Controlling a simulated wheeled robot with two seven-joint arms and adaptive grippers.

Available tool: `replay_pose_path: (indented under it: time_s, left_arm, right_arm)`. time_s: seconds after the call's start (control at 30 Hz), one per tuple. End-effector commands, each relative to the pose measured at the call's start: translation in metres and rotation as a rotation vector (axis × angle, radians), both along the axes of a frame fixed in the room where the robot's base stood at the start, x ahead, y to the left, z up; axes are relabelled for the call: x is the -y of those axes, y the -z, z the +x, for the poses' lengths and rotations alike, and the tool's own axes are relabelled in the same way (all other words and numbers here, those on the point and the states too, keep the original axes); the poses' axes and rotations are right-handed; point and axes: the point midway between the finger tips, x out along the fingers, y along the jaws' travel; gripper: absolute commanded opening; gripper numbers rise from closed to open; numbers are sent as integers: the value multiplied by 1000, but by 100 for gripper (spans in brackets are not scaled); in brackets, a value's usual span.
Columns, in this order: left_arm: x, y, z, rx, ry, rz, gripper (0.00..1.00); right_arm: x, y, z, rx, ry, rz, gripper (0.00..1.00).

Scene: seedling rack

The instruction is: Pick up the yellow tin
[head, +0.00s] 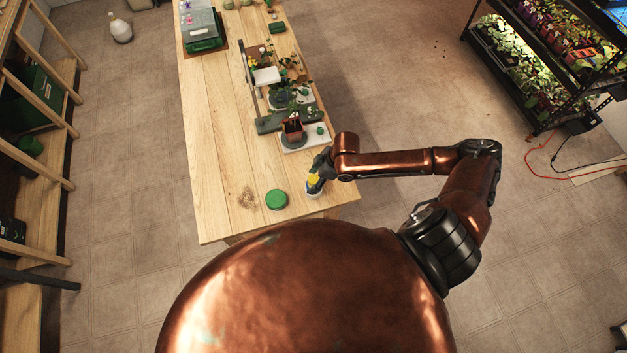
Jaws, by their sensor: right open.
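A small yellow tin (312,180) is near the front right corner of the wooden table. My right gripper (314,184) is at the tin, coming in from the right, and partly covers it. The gripper is open. The view is too small to tell whether the fingers touch the tin. My left gripper is not in view.
A round green object (276,200) sits left of the tin on the wooden table (215,150). Behind the gripper are a white tray (306,140), a dark pot (293,130) and several plants. The table's left side is clear. A plant rack (550,60) stands far right.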

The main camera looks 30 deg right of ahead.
Motion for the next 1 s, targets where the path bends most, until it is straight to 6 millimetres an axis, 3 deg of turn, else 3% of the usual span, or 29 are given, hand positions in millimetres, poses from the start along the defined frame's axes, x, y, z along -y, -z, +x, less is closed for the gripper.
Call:
replay_pose_path:
  time_s: [0.17, 0.8, 1.0]
  left_arm:
    - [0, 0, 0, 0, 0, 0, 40]
    - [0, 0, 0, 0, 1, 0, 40]
    - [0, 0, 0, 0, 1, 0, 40]
  right_arm:
    - [0, 0, 0, 1, 0, -1, 53]
    - [0, 0, 0, 1, 0, -1, 10]
    - [0, 0, 0, 1, 0, 0, 8]
